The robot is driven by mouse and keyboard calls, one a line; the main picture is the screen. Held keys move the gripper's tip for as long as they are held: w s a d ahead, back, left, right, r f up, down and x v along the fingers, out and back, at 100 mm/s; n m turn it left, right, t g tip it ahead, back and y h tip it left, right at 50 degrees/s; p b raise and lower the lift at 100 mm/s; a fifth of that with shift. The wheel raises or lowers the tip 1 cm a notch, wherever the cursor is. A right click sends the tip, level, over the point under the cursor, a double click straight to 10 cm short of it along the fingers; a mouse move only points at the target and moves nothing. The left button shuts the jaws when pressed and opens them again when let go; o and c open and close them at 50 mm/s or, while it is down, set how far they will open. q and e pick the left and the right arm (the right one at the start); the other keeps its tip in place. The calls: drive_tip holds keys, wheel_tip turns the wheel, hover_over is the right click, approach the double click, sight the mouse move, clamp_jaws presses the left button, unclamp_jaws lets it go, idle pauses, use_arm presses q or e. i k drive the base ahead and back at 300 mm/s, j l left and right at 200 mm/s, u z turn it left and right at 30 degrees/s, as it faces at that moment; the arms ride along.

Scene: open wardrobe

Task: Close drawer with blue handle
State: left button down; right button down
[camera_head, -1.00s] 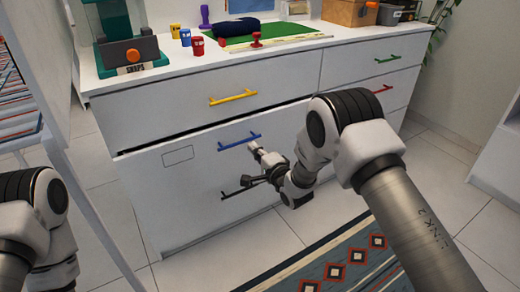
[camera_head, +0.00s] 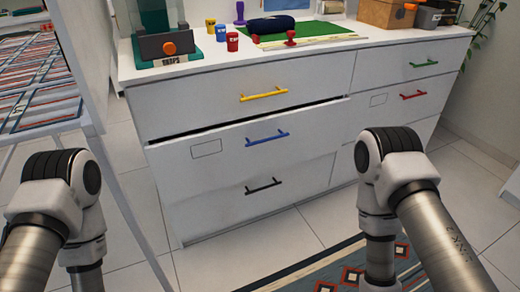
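The drawer with the blue handle (camera_head: 267,139) is the middle drawer in the left column of a white dresser. Its white front (camera_head: 230,170) carries a small outlined rectangle at the left. A dark gap shows along its top edge, and the front stands slightly out from the drawer above. Nothing touches the blue handle. My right arm comes in at the right and bends down in front of the dresser, its gripper out of view. My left arm is at the lower left, its gripper also out of view.
A yellow handle (camera_head: 264,96) is above and a black handle (camera_head: 263,186) below. Green (camera_head: 423,64) and red (camera_head: 413,95) handles are at the right. Small items stand on the dresser top. A patterned rug (camera_head: 330,270) lies on the tiled floor (camera_head: 230,262).

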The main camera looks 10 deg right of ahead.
sight(184, 166)
drive_tip(key=i+j+z, duration=0.1)
drive_tip(key=z, duration=0.7)
drive_tip(key=j+z, duration=0.35)
drive_tip(key=j, duration=0.15)
